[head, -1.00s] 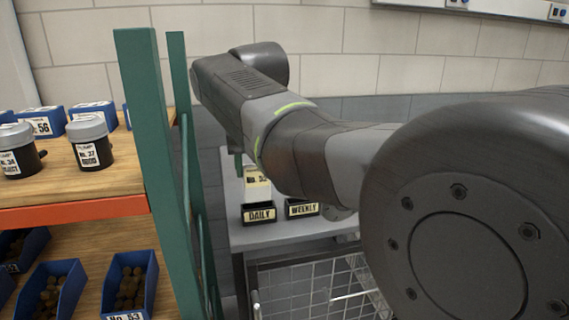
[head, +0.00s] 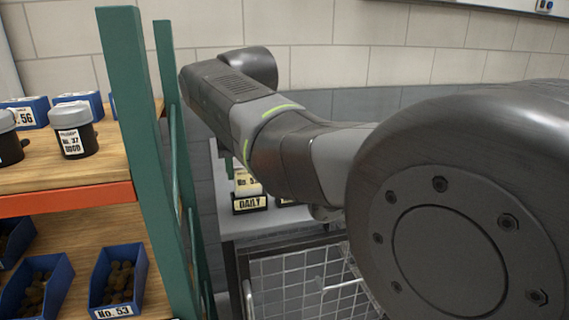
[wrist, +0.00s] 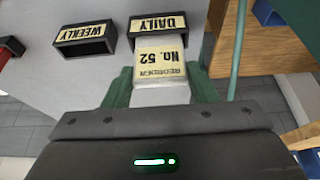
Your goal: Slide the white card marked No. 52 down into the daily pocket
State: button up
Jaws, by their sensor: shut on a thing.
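The white card (wrist: 161,72) with a cream label reading No. 52 is between the green fingers of my gripper (wrist: 162,93), which is shut on it. In the wrist view its far end meets the mouth of the black daily pocket (wrist: 160,22). I cannot tell exactly how deep it sits. In the head view the card (head: 246,184) stands upright just above the DAILY label of the pocket (head: 250,204). My arm hides most of the gripper there.
The black weekly pocket (wrist: 85,38) is beside the daily one on the grey stand. A green rack post (head: 150,160) and wooden shelves with jars (head: 73,130) and blue bins (head: 118,282) are at left. A wire basket (head: 305,285) is below the stand.

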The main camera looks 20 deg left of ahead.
jog(key=shift+f, duration=0.15)
jog(key=o, duration=1)
jog(key=shift+o, duration=0.2)
jog(key=p+v, duration=0.1)
jog(key=v, duration=1.2)
jog(key=shift+r, duration=0.4)
jog(key=shift+s, duration=0.1)
